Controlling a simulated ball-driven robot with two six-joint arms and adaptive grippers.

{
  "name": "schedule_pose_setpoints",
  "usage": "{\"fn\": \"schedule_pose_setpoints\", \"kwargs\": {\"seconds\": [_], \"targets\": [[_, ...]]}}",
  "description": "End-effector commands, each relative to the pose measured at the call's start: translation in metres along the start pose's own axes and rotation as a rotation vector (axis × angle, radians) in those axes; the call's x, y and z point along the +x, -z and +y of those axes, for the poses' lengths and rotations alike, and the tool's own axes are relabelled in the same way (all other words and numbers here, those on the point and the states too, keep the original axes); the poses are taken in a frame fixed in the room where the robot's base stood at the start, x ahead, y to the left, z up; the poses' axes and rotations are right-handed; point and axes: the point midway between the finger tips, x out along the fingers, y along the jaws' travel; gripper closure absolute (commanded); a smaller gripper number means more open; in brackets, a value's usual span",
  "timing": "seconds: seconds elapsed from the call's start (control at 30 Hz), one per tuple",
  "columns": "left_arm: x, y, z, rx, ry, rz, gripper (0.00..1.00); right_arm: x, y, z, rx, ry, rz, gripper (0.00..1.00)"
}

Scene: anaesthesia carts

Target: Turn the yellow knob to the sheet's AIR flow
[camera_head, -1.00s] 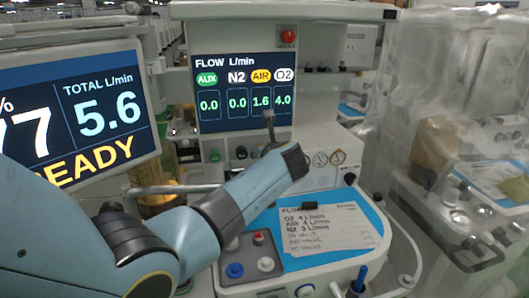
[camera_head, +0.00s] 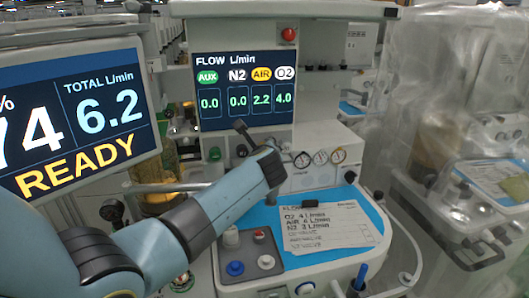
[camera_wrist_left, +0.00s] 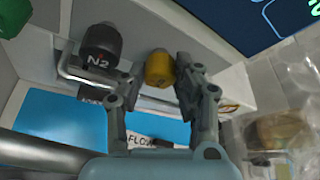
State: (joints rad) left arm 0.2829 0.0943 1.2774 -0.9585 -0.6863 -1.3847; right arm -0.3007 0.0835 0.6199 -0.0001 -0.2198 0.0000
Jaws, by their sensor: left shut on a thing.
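The yellow knob (camera_wrist_left: 159,69) sits between the fingers of my left gripper (camera_wrist_left: 158,84) in the left wrist view, and the gripper is shut on it. In the head view the knob is hidden behind my left arm and hand (camera_head: 262,150). The flow display (camera_head: 243,92) reads AUX 0.0, N2 0.0, AIR 2.2 and O2 4.0. The paper sheet (camera_head: 330,232) lies on the blue work surface; its upper lines appear to read O2 4, AIR 4 and N2 3 L/min. My right gripper is out of view.
A black N2 knob (camera_wrist_left: 101,46) is close left of the yellow one, with a metal guard rail (camera_wrist_left: 72,68) below. A second screen (camera_head: 85,120) shows TOTAL 6.2 and READY. Round gauges (camera_head: 320,157) are on the panel. A plastic-covered cart (camera_head: 455,170) stands at right.

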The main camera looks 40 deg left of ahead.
Motion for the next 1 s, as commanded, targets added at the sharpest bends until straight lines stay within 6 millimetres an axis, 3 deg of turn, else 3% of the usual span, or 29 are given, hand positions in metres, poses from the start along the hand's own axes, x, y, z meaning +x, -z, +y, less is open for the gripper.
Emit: {"fn": "schedule_pose_setpoints", "kwargs": {"seconds": [0.7, 0.73, 0.8, 1.0], "targets": [[-0.0001, 0.0009, 0.0013, -0.083, 0.033, 0.001, 1.0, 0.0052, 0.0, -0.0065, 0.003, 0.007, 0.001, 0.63], [-0.0001, 0.0009, 0.0012, -0.083, 0.033, 0.001, 0.67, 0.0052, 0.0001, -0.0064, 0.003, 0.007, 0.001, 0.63], [-0.0001, 0.0008, 0.0012, -0.083, 0.033, 0.001, 0.6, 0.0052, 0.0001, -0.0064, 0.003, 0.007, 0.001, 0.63], [-0.0001, 0.0005, 0.0008, -0.083, 0.034, 0.0, 0.6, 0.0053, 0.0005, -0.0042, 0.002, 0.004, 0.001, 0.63]]}}
